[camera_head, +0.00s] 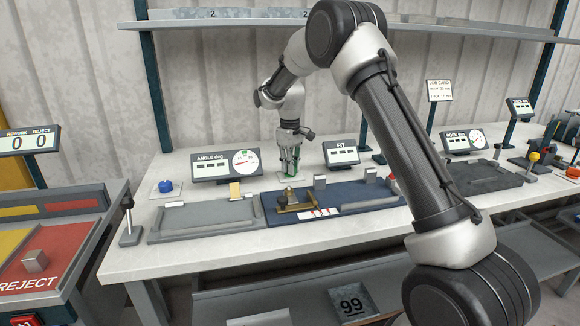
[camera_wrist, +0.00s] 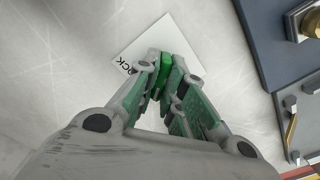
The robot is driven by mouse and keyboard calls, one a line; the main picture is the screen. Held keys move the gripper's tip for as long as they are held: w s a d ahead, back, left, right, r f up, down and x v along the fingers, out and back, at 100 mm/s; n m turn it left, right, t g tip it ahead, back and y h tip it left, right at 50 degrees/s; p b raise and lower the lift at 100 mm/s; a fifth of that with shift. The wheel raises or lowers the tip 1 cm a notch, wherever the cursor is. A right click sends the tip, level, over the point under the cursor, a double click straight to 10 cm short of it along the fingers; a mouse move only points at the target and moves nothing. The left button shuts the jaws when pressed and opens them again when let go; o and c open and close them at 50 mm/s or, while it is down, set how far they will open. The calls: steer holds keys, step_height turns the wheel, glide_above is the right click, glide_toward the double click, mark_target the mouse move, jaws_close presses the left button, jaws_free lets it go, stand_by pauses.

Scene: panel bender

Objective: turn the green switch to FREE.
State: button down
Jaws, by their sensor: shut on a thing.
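The green switch (camera_wrist: 161,84) sits on a white label plate (camera_wrist: 188,39) on the bench. In the wrist view my gripper (camera_wrist: 162,77) points down with its fingers closed around the switch. The letters "CK" show on the plate to the left of the fingers; the rest of the lettering, including any FREE mark, is hidden. In the head view my gripper (camera_head: 288,172) is at the back of the bench, between the ANGLE display (camera_head: 225,164) and the FIT display (camera_head: 341,153). The switch is mostly hidden by the fingers there.
A blue knob (camera_head: 166,187) on a white plate stands at the left. A grey tray (camera_head: 205,218) and a dark blue fixture (camera_head: 335,206) with a brass part lie in front of the gripper. A REJECT bin (camera_head: 72,238) is at far left. A shelf (camera_head: 220,22) runs above.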

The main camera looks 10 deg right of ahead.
steer(key=c, duration=1.5)
jaws_free()
step_height(320, 180, up, 12)
